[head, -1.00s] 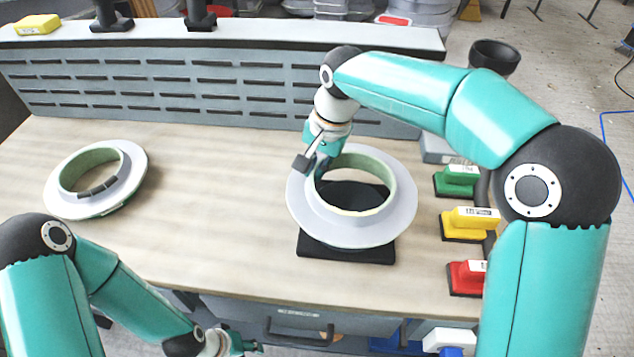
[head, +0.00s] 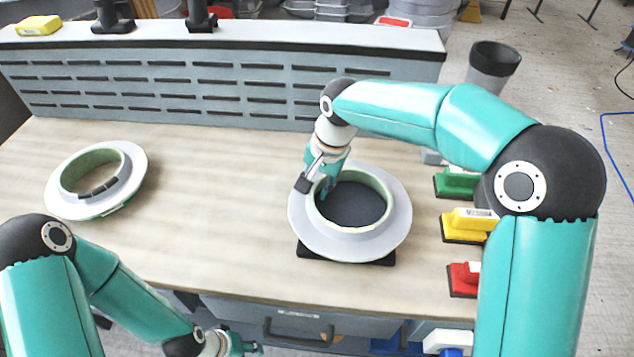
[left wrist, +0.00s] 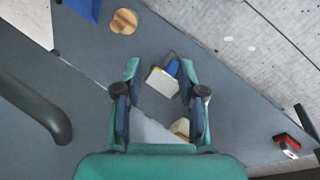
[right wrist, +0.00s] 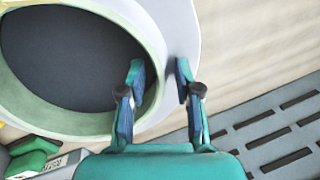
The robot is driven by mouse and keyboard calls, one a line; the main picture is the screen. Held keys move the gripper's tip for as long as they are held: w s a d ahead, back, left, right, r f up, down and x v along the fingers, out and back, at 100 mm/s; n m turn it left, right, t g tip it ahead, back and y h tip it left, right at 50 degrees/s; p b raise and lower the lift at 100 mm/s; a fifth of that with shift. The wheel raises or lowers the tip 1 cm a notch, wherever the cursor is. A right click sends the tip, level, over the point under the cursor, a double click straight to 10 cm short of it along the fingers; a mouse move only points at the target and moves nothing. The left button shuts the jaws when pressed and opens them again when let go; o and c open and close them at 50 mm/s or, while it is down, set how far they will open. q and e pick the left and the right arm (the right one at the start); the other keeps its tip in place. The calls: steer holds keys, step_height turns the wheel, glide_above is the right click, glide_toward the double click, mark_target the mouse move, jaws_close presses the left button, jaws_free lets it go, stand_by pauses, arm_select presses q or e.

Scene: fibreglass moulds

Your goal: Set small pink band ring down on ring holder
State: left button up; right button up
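The ring has a pale grey flange (head: 305,235) and a pale green inner band; no pink shows. It sits level over the dark ring holder (head: 375,258), whose black base shows at the front edge and whose dark top shows through the opening. My right gripper (head: 325,186) is at the ring's back left rim. In the right wrist view, its two fingers (right wrist: 160,78) stand apart, one inside the band and one outside over the flange (right wrist: 178,28), with a gap around the wall. My left gripper (left wrist: 160,75) is open and empty, low in front of the bench.
A second ring (head: 134,170) lies at the bench's left. Green (head: 457,182), yellow (head: 470,225) and red (head: 463,279) handled blocks line the right edge. A slotted grey panel (head: 200,90) stands behind. The middle of the wooden top is clear.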

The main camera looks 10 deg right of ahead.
steer(key=shift+r, duration=0.15)
steer(key=v, duration=1.1)
steer(key=shift+r, duration=0.35)
steer(key=shift+s+d, duration=0.15)
